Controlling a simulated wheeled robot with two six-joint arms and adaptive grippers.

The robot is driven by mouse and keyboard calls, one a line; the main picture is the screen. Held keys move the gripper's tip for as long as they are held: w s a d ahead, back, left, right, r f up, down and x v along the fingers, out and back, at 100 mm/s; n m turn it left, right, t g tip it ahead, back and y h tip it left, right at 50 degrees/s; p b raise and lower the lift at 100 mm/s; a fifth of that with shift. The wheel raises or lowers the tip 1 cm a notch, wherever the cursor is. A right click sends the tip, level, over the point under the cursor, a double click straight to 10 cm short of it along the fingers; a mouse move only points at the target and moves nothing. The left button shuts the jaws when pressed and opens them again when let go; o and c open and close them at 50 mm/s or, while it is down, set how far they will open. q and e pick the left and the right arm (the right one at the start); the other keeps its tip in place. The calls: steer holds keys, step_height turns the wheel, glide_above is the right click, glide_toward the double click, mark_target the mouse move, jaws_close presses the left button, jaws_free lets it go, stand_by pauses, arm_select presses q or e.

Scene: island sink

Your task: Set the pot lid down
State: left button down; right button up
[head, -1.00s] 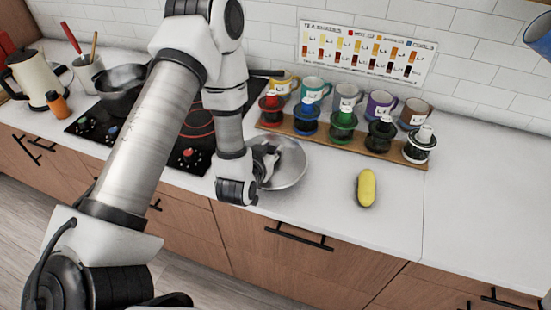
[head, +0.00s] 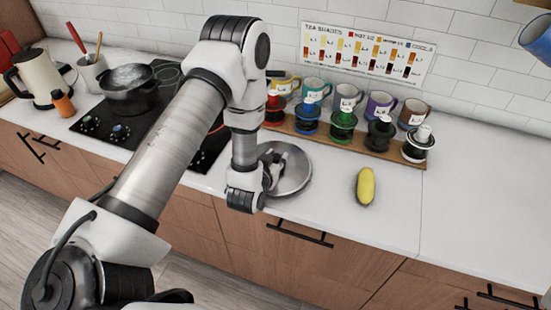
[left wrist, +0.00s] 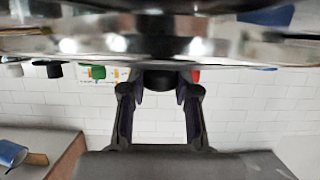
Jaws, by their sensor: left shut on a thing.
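The pot lid (head: 290,182) is a round, shiny metal disc at the front of the white counter, right of the stove. My left gripper (head: 275,170) is shut on the lid, seemingly by its knob, which the fingers hide. In the left wrist view the lid (left wrist: 150,42) fills the top of the picture, and my left gripper (left wrist: 160,80) has its fingers around a dark knob. I cannot tell whether the lid touches the counter. The pot (head: 127,92) stands open on the stove with bubbling contents. My right gripper is not in view.
The black stove (head: 150,125), a kettle (head: 35,77) and an orange bottle (head: 63,103) are left. The right counter (head: 475,190) is clear.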

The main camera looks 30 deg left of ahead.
arm_select(q)
steer(key=c, duration=1.1)
jaws_free()
steer(key=shift+s+f, duration=0.2)
steer(key=shift+f, duration=0.2)
steer(key=shift+o, duration=1.3)
steer(key=shift+f, duration=0.15)
steer(key=shift+r+p, duration=0.5)
steer(key=shift+r, duration=0.1)
steer(key=b+v, duration=0.2)
steer(key=v, duration=0.1)
steer(key=shift+s, duration=0.4)
steer(key=s+r+p, duration=0.1)
steer(key=s, duration=0.1)
steer(key=s+d+r+p, duration=0.1)
steer(key=p, duration=0.1)
steer(key=s+r+p, duration=0.2)
steer(key=shift+s+d, duration=0.3)
steer(key=s+d+f+m+g+h, duration=0.1)
steer(key=s+d+f+g, duration=0.2)
steer(key=s+f+g, duration=0.3)
steer(key=s+d+f+m+g+h+p, duration=0.1)
steer(key=s+d+f+g+h, duration=0.1)
steer(key=s+f+g, duration=0.5)
steer(key=s+d+f, duration=0.1)
steer(key=s, duration=0.4)
steer(key=shift+s+f, duration=0.3)
steer(key=shift+f, duration=0.05)
